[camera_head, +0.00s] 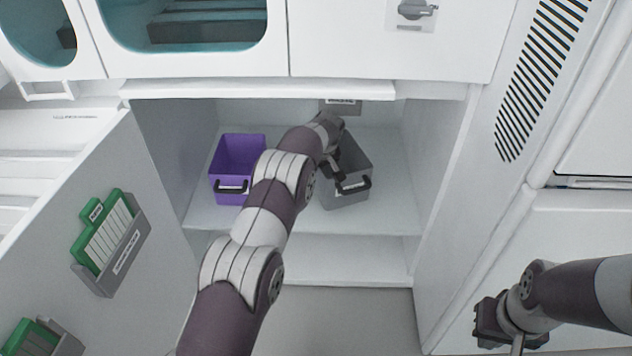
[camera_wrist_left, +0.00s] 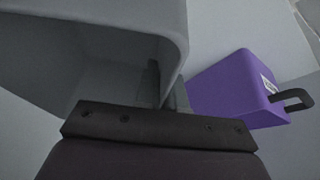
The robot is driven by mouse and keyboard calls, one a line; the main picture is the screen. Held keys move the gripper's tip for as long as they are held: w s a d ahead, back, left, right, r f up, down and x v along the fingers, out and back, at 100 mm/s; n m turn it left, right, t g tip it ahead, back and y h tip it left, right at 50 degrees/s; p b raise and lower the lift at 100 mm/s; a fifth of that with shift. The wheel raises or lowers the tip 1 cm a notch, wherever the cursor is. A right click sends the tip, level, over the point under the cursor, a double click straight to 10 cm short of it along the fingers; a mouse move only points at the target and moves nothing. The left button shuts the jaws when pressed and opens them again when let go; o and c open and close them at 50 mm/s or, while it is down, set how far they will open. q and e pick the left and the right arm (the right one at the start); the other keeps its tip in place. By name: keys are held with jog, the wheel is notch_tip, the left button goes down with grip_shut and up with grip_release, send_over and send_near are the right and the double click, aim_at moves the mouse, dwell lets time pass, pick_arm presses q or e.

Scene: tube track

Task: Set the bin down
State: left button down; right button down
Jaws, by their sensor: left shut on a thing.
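A grey bin (camera_head: 342,200) with a black handle is inside the open cabinet, on the right side of the shelf (camera_head: 300,215). It is upright or nearly so, at or just above the shelf; I cannot tell whether its base touches. My left gripper (camera_head: 333,160) reaches in from above and is shut on the bin's wall. In the left wrist view the grey bin (camera_wrist_left: 90,40) fills the upper left, with the gripper fingers (camera_wrist_left: 165,88) at its wall. My right gripper (camera_head: 498,325) hangs at the lower right, away from the bin; its jaw opening is not clear.
A purple bin (camera_head: 233,165) with a black handle stands left of the grey one, and also shows in the left wrist view (camera_wrist_left: 235,92). The open cabinet door (camera_head: 165,215) at left carries holders with green folders (camera_head: 108,235). The cabinet's right wall (camera_head: 435,170) bounds the shelf.

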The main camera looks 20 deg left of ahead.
pick_arm(q)
notch_tip(320, 180, down, 4)
jog(key=b, duration=0.2)
jog(key=shift+r+b, duration=0.15)
jog(key=shift+b, duration=0.2)
jog(key=shift+r, duration=0.25)
jog(key=c, duration=1.2)
grip_release()
jog(key=shift+c, duration=0.2)
jog(key=p+v, duration=0.4)
jog(key=v, duration=0.3)
jog(key=shift+s+r, duration=0.15)
jog(key=shift+r, duration=0.05)
